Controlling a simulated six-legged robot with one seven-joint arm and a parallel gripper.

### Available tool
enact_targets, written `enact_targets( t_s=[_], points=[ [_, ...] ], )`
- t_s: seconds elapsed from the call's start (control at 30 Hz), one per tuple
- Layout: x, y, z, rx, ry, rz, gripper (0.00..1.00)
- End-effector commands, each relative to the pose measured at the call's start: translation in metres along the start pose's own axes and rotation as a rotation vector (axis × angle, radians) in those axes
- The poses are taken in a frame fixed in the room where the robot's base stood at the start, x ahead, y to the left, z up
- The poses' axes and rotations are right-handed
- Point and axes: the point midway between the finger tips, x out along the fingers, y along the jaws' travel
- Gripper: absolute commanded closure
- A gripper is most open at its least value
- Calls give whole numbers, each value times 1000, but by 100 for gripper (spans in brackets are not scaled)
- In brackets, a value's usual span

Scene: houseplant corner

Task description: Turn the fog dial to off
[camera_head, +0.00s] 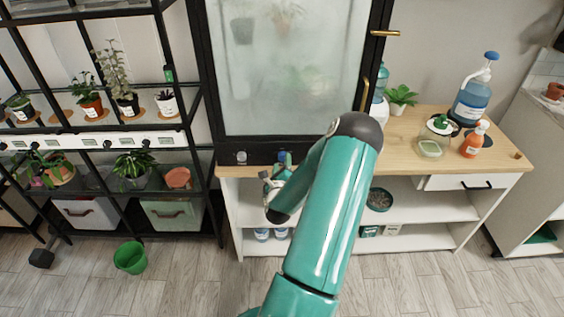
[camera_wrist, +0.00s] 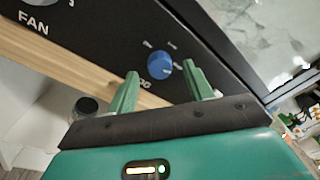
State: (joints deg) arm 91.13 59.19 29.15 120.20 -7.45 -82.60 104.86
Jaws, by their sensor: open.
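The fog dial is a round blue knob (camera_wrist: 159,66) on a black panel (camera_wrist: 105,50), with small white marks around it too small to read. A label ending in "OG" is partly hidden by my left finger. My gripper (camera_wrist: 160,69) is open, and its two green fingers point at the panel with the dial between their tips. I cannot tell whether they touch it. In the head view, a blue spot that looks like the dial (camera_head: 282,155) shows on the cabinet's lower black strip, beside my gripper (camera_head: 283,165). My arm hides part of that strip.
A pale fan dial (camera_wrist: 42,2) with the label "FAN" sits on the same panel. The frosted glass cabinet (camera_head: 290,70) stands on a wooden bench (camera_head: 400,150). A blue-capped jug (camera_head: 472,100) and an orange bottle (camera_head: 474,140) stand at right. A plant rack (camera_head: 110,135) is at left.

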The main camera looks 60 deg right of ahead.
Motion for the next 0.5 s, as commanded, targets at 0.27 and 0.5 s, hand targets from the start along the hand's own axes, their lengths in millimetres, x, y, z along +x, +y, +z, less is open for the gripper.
enact_targets(
  t_s=[0.27,0.5],
  points=[
    [19,0,0,0,0,1,49],
    [19,0,0,0,0,1,56]
  ],
)
